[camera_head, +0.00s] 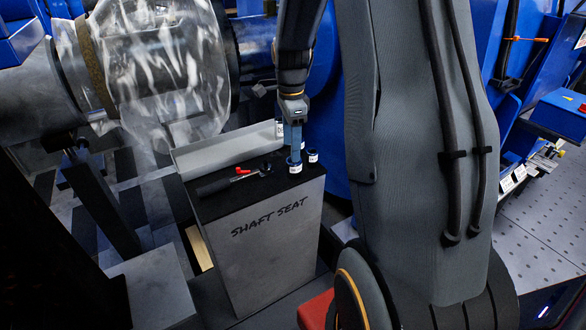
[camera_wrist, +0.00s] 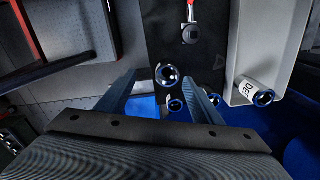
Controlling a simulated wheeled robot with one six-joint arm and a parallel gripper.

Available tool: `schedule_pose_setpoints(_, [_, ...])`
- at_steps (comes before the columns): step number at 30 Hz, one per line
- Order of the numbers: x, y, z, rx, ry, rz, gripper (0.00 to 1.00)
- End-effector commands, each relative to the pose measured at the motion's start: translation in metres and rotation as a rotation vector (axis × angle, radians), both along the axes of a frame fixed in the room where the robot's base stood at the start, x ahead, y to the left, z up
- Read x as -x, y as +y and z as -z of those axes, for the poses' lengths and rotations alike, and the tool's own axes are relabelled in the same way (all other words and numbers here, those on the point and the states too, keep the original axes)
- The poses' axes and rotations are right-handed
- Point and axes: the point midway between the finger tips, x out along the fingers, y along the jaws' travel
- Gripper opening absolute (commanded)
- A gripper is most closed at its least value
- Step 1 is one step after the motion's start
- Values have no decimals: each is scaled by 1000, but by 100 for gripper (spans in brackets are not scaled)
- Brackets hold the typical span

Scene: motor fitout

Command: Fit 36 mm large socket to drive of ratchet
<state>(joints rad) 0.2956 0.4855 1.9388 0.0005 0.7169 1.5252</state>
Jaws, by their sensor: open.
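The ratchet lies on the black top of the block marked SHAFT SEAT, its dark handle (camera_head: 213,188) pointing left and a red lever near its head. Its round head (camera_wrist: 190,33) shows at the top of the wrist view. Several blue-ended sockets with white labels stand nearby. One socket (camera_head: 295,167) is below my gripper (camera_head: 293,152), and a socket (camera_wrist: 168,76) shows between the fingertips in the wrist view. My gripper (camera_wrist: 161,80) points down with its fingers apart. I cannot tell whether they touch the socket. I cannot read which socket is 36 mm.
A large shaft with clear wrapping (camera_head: 165,70) is at upper left. Black surface is free between ratchet and front edge.

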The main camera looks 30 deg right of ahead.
Motion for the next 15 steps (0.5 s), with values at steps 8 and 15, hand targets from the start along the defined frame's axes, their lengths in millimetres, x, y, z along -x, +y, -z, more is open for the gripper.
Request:
schedule_pose_setpoints(8, [-14, -18, 18, -1, 2, 169, 60])
schedule_pose_setpoints(15, [-13, -17, 41, -1, 3, 166, 60])
